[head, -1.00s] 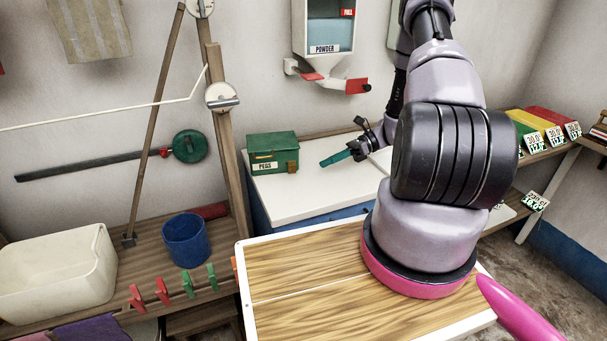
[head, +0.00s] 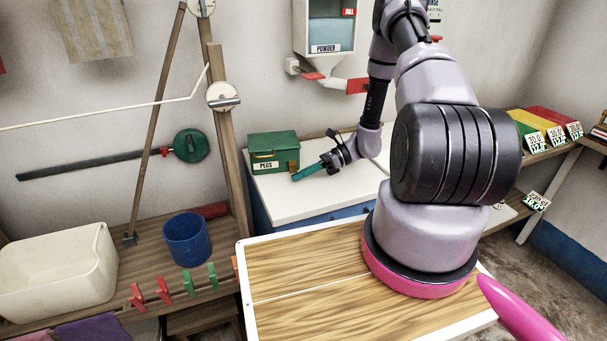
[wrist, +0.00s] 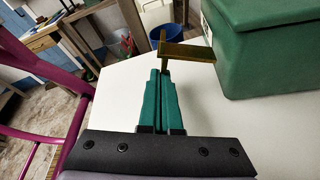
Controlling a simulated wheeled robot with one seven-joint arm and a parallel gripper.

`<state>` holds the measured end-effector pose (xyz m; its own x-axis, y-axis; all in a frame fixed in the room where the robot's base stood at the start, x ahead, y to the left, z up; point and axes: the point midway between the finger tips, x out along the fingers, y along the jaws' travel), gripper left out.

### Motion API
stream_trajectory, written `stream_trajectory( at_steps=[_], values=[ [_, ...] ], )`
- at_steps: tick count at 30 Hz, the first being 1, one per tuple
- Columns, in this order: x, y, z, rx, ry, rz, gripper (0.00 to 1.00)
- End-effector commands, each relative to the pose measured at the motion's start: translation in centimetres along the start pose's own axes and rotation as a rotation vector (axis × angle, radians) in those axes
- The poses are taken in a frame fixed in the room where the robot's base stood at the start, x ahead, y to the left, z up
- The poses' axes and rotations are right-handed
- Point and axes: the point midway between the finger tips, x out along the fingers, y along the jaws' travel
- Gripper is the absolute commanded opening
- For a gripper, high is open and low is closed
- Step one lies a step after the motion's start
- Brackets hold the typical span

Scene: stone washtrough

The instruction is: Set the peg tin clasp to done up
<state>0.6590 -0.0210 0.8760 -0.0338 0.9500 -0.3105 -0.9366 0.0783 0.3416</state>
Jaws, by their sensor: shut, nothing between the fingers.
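The green peg tin (head: 272,150), labelled PEGS, stands lid down on the white worktop near the wall. Its brass-coloured clasp (wrist: 188,52) sticks out from the tin's side in the wrist view, with a flat plate and an upright end piece. My gripper (head: 297,177) has teal fingers and is shut and empty, low over the worktop by the tin's front right corner. In the wrist view my fingertips (wrist: 163,72) are right at the clasp's outer end; I cannot tell whether they touch it. The tin (wrist: 265,45) is to their right.
The white worktop (head: 330,197) around the tin is mostly bare. A powder dispenser (head: 326,50) with red parts hangs on the wall above. A wooden post (head: 228,150) stands left of the tin. A blue bucket (head: 186,240) and white basin (head: 60,272) are farther left.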

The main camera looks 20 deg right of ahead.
Motion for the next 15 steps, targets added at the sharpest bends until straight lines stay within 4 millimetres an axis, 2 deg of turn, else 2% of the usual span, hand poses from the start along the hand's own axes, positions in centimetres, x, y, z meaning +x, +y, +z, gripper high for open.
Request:
stream_trajectory(
  at_steps=[15],
  values=[
    [-0.14, 0.19, 0.33, 0.058, 0.0, 0.021, 0.0]
  ],
)
